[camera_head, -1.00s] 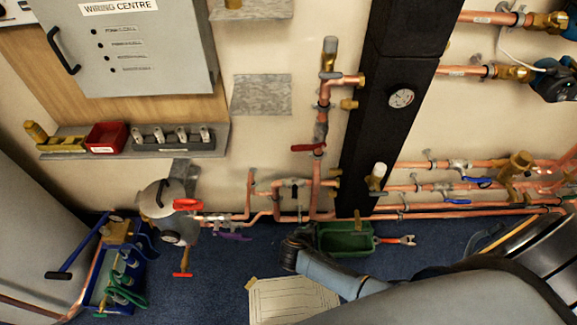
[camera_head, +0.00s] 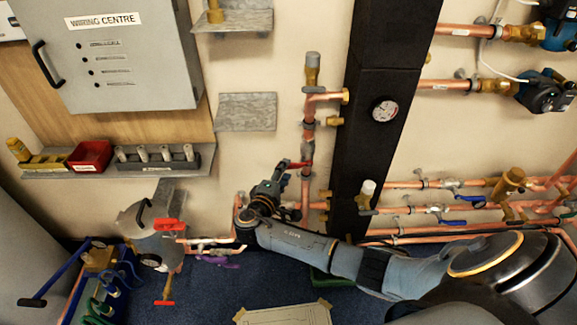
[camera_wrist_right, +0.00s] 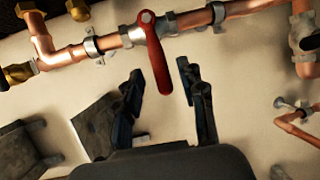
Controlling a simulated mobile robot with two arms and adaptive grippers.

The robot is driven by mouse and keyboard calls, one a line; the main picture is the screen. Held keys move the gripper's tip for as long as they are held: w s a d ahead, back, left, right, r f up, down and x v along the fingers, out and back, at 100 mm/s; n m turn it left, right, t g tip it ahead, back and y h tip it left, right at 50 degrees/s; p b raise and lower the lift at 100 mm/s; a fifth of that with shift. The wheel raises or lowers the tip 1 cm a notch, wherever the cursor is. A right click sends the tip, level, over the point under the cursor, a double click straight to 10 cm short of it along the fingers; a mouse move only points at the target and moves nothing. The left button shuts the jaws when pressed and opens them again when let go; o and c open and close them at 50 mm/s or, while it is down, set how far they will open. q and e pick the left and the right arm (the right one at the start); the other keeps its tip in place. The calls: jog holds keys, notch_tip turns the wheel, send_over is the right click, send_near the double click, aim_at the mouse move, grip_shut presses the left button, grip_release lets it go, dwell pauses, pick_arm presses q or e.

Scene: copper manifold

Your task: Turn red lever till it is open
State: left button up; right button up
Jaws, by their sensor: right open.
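The red lever (camera_head: 300,164) sits on the vertical copper pipe left of the black column. In the right wrist view the red lever (camera_wrist_right: 156,58) lies across the copper pipe (camera_wrist_right: 190,20), roughly at right angles to it. My right gripper (camera_head: 283,175) is at the lever in the head view. In the wrist view the right gripper (camera_wrist_right: 160,88) is open, with the lever's free end between its two fingers. A gap shows on the right side; contact on the left is hard to tell. My left gripper is out of view.
Other red handles sit at the grey vessel (camera_head: 150,245). A black column (camera_head: 385,70) with a gauge (camera_head: 384,109) stands right of the lever's pipe. Grey brackets (camera_wrist_right: 95,125) stick out from the wall near the gripper. A shelf (camera_head: 190,163) holds small parts.

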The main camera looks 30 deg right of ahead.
aim_at(288, 168)
jog(key=shift+x, duration=1.85)
grip_shut()
jog(key=shift+s, duration=0.1)
